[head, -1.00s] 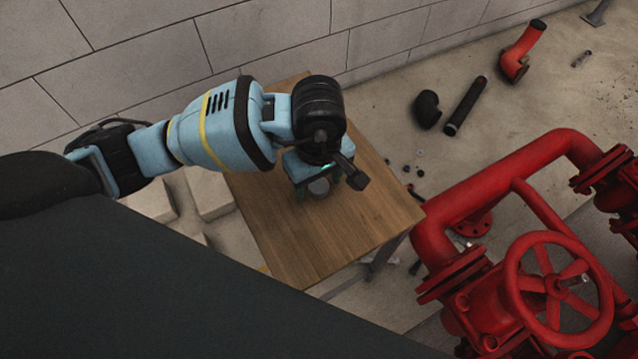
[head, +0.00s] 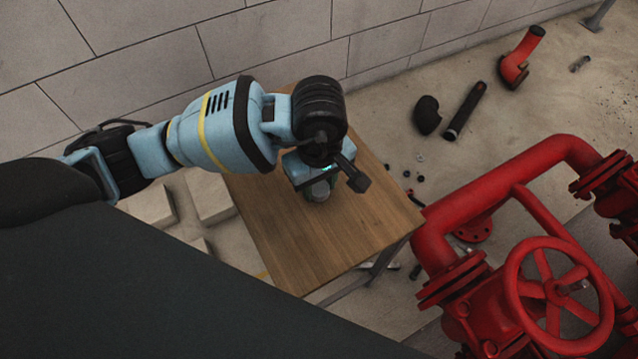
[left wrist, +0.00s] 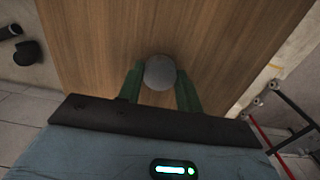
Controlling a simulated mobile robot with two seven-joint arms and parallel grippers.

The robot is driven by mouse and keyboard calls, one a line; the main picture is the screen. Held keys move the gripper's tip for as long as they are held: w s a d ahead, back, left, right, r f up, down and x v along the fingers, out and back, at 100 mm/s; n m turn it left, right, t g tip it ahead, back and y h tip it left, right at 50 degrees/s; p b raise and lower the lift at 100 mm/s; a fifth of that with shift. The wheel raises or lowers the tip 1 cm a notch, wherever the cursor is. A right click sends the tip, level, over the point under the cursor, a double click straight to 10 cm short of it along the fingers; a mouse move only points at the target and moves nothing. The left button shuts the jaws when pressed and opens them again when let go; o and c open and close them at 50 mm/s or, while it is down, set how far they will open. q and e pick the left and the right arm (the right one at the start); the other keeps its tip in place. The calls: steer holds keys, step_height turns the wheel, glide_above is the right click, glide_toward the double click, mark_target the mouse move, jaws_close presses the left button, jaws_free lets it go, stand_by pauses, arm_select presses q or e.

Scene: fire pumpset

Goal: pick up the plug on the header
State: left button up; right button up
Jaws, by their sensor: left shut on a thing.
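A grey round plug (left wrist: 160,72) with a smooth, disc-like top is over the wooden table, not on the red pipework. In the head view the plug (head: 318,190) shows just below my left gripper (head: 319,185). In the left wrist view the two green fingers of my left gripper (left wrist: 160,88) are on either side of the plug and shut on it. Its underside is hidden, and I cannot tell whether it still touches the table top. The red header pipe (head: 487,196) is to the right of the table. My right gripper is not in view.
The wooden table (head: 365,225) is otherwise bare. A red valve wheel (head: 558,291) stands at the lower right. A black elbow (head: 427,115), a black pipe (head: 465,111) and a red elbow (head: 520,57) lie on the floor near the block wall (head: 290,38).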

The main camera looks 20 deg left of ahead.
arm_select(q)
step_height(320, 180, up, 3)
steer(key=shift+f, duration=0.15)
steer(key=s, duration=0.5)
steer(key=s+a+r+p, duration=0.1)
steer(key=s, duration=1)
steer(key=shift+a+r+p, duration=0.15)
steer(key=shift+a+p, duration=0.05)
steer(key=shift+p, duration=0.15)
steer(key=shift+w+a+r+m, duration=0.15)
steer(key=shift+w+m, duration=0.15)
steer(key=shift+w, duration=0.15)
steer(key=w+a+r+m, duration=0.3)
steer(key=w+r+m, duration=0.2)
steer(key=w, duration=0.2)
steer(key=w+a+r+m, duration=0.3)
steer(key=w+r+m, duration=0.2)
steer(key=w, duration=0.1)
steer(key=shift+w, duration=0.35)
